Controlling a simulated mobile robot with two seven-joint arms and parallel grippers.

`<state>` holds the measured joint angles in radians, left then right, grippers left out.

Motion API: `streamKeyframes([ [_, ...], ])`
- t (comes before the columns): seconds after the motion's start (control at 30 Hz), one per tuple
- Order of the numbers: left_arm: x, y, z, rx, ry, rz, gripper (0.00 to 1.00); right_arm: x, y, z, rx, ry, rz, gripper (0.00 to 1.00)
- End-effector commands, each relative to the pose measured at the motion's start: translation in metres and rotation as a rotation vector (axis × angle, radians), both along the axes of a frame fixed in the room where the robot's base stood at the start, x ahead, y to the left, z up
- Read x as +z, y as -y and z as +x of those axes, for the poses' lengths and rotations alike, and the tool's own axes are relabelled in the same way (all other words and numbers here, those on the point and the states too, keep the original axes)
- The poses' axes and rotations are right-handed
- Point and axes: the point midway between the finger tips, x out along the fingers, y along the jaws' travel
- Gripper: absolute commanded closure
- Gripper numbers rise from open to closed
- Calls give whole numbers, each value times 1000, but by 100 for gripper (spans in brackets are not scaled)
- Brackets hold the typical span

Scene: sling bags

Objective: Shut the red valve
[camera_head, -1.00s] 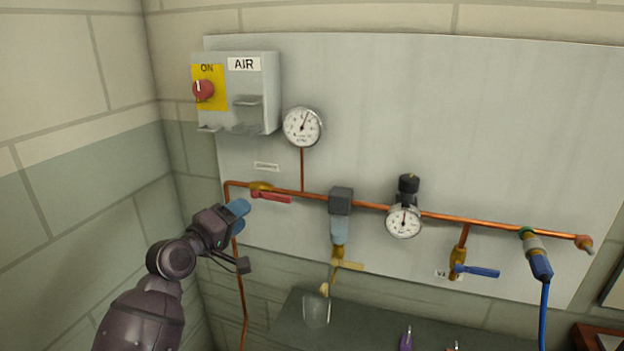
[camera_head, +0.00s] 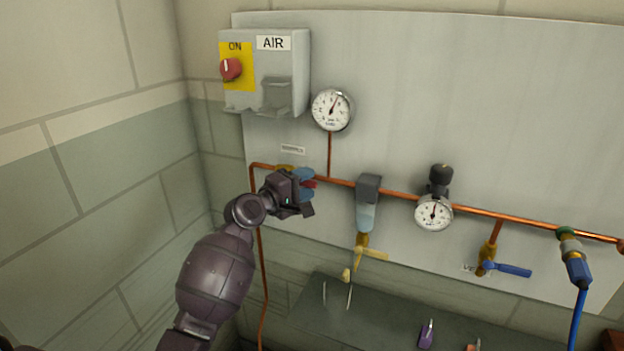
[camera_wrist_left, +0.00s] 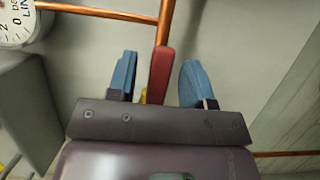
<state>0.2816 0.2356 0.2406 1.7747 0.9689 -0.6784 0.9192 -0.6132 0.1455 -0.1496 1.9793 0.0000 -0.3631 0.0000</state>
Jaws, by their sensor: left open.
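The red valve handle (camera_wrist_left: 160,73) stands between the two blue fingertips of my left gripper (camera_wrist_left: 157,80) in the left wrist view. There is a gap on both sides, so the gripper is open around it. The brass valve body (camera_head: 284,167) shows just left of the gripper. The handle lies along the pipe. My right gripper is not in view.
A pressure gauge (camera_head: 331,110) and the AIR switch box (camera_head: 280,75) are above. The filter (camera_head: 367,190) with a yellow lever (camera_head: 371,253) and the regulator gauge (camera_head: 433,214) are to the right. A blue-handled valve (camera_head: 507,269) is farther right. A dark bench (camera_head: 390,312) is below.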

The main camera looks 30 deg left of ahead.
Motion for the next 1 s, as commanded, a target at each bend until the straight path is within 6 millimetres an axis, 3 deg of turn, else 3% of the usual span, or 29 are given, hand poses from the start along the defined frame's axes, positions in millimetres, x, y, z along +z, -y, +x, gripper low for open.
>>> streamKeyframes([
  [0.2, 0, 7, 19, -1, 0, 1, 53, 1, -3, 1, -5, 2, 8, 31],
  [0.57, 0, 8, 22, 0, -1, 1, 53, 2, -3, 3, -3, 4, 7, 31],
  [0.87, 0, 7, 22, 0, -1, 1, 98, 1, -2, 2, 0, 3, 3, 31],
  [1.0, -1, 7, 22, 0, -1, 1, 100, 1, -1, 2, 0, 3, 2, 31],
])
